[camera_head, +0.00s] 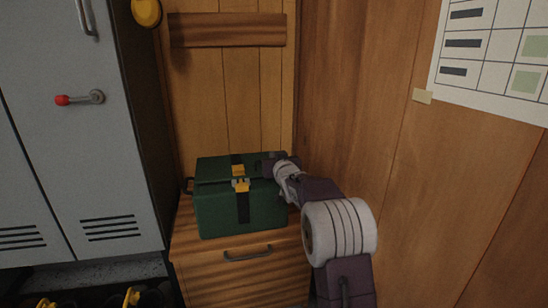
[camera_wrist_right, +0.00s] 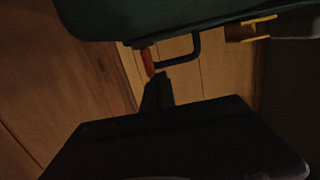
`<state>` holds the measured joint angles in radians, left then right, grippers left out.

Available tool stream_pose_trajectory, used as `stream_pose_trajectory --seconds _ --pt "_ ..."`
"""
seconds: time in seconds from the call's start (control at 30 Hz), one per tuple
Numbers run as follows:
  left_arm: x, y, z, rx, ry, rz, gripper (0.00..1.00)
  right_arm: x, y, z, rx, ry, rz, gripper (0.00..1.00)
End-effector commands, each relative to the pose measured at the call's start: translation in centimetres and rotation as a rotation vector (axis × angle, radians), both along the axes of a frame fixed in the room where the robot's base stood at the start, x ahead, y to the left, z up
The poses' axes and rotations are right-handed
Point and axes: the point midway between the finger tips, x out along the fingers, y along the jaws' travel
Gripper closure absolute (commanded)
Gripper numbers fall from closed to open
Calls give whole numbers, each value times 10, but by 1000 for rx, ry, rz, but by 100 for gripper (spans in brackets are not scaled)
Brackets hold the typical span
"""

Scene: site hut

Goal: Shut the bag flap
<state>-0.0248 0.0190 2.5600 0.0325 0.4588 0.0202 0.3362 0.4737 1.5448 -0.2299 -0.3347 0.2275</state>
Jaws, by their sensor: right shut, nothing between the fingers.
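The green bag (camera_head: 250,212) sits on top of a wooden drawer unit, with a black strap down its front and yellow buckle parts (camera_head: 240,184). Its flap (camera_head: 215,168) lies over the top; I cannot tell whether it is fully down. My right gripper (camera_head: 267,167) is at the bag's top right corner, shut and empty. In the right wrist view the shut fingers (camera_wrist_right: 157,88) point toward a dark side handle (camera_wrist_right: 185,58), with the green bag (camera_wrist_right: 150,18) above them. I cannot tell whether they touch it. My left gripper is out of view.
The wooden drawer unit (camera_head: 247,270) has a dark handle in front. Grey lockers (camera_head: 85,150) stand close on the left. A wood-panelled wall (camera_head: 355,130) is close on the right, with a paper chart (camera_head: 497,65). Items with yellow parts (camera_head: 130,297) lie at the bottom left.

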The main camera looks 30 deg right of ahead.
Motion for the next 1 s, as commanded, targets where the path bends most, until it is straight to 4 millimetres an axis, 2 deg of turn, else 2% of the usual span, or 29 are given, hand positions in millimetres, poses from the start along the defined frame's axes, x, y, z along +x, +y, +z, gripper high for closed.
stream_pose_trajectory --seconds 0.17,0.27,0.7,1.0 --pt "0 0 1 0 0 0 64 -2 0 1 0 0 0 100" --pt "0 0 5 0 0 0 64 -10 3 4 -1 0 0 100" --pt "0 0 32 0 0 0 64 -78 21 12 1 1 -1 100" --pt "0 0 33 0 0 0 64 -87 23 11 0 0 0 100"
